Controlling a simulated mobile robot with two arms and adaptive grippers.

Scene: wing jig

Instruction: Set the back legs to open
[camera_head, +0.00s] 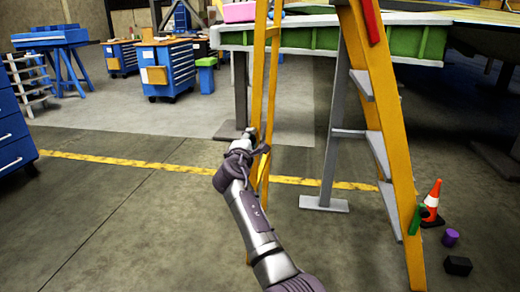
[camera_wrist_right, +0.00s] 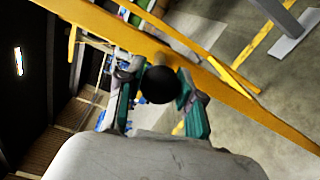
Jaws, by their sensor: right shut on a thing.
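A yellow stepladder stands in the head view, with its stepped front side (camera_head: 388,140) to the right and its thinner back legs (camera_head: 270,85) to the left. My right gripper (camera_head: 252,137) is at the lower part of the back legs, with its arm coming up from the bottom. In the right wrist view a yellow rail of the back legs (camera_wrist_right: 235,92) crosses between the fingers of the right gripper (camera_wrist_right: 158,72), which is shut on it. A black round shape between the fingers hides part of the rail. My left gripper is not in view.
A green-edged bench (camera_head: 310,38) stands behind the ladder. Blue cabinets (camera_head: 167,70) stand at the back left.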

